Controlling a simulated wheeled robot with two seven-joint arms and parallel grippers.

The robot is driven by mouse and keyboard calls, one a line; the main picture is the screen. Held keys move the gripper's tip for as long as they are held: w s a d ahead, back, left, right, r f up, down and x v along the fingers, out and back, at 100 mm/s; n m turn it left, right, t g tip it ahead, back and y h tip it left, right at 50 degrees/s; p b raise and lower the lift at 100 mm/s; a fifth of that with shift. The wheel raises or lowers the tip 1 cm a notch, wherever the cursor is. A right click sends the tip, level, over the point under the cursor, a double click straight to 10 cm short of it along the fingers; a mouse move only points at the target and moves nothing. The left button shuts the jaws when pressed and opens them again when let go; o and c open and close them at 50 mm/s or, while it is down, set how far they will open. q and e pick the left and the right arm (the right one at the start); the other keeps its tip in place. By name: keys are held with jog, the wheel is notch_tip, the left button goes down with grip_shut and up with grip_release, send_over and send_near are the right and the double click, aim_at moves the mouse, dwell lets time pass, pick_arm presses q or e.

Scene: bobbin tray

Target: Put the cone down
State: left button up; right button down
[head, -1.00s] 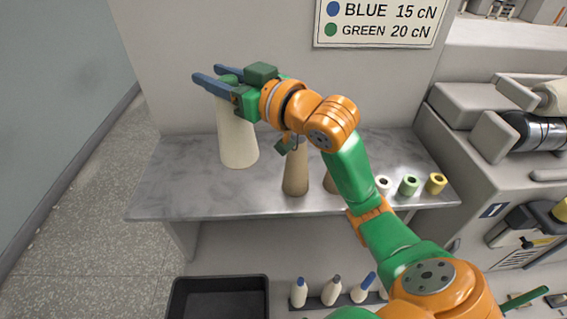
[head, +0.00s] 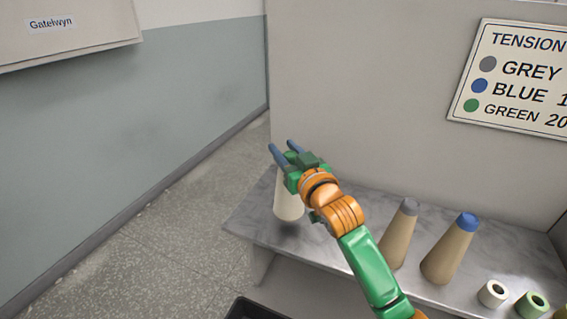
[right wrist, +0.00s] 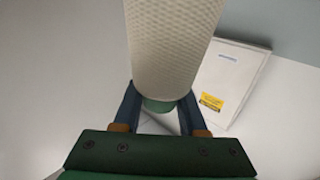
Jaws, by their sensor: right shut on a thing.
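My right gripper (head: 283,148) is shut on a cream cone (head: 288,206) and holds it near its narrow top. The cone is upright over the left end of the marble shelf (head: 255,222). I cannot tell whether its base touches the shelf or hangs just above it. In the right wrist view the cone (right wrist: 172,50) runs away from the gripper (right wrist: 160,110), with its green tip (right wrist: 158,105) between the blue fingers. My arm hides part of the cone's right side. My left gripper is not in view.
A grey-tipped brown cone (head: 398,238) and a blue-tipped cone (head: 450,252) stand to the right on the shelf. A white spool (head: 492,293) and a green spool (head: 532,305) are further right. A black bin (head: 250,309) is below. A tension sign (head: 515,80) hangs behind.

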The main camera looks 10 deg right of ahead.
jog(key=f, duration=0.3)
jog(key=shift+w+a+f, duration=0.15)
jog(key=shift+a+f, duration=0.1)
jog(key=shift+f, duration=0.1)
jog(key=shift+c, duration=2.2)
grip_release()
jog(key=v, duration=1.2)
